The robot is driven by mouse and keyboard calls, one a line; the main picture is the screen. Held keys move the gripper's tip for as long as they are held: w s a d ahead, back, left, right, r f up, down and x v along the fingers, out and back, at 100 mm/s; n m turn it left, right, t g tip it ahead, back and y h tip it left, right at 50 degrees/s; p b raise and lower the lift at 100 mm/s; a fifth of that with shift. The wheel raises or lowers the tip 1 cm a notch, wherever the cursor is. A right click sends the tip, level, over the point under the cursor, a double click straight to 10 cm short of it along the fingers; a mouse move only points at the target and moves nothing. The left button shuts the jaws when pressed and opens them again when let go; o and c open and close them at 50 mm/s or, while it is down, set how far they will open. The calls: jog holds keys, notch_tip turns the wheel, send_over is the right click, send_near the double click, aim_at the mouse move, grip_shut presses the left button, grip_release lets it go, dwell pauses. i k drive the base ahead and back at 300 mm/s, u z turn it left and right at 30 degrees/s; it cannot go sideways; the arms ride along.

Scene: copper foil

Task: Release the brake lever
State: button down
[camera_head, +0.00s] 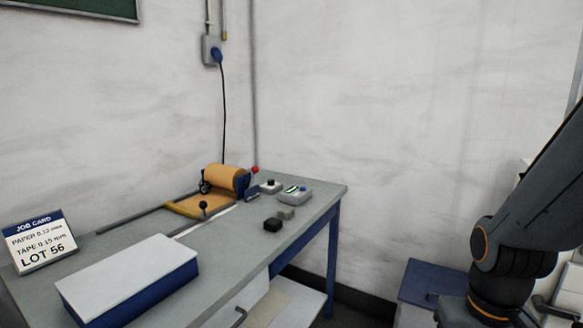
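A winding device with a roll of copper-brown material (222,178) stands at the far end of the grey workbench (255,243). A lever with a red knob (254,170) sticks up at the right side of the roll; it may be the brake lever. A second small lever with a dark knob (203,205) stands in front of the roll. I cannot tell from the picture which is the brake. My arm shows at the right edge, far from the bench. My gripper is outside the picture.
A white-topped blue box (130,277) and a job card (40,242) are nearer. A blue-topped cabinet (432,283) stands beside my arm.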

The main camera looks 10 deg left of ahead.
aim_at(254, 169)
jog(key=u, duration=0.15)
jog(key=i, duration=1.05)
jog(key=u, duration=0.5)
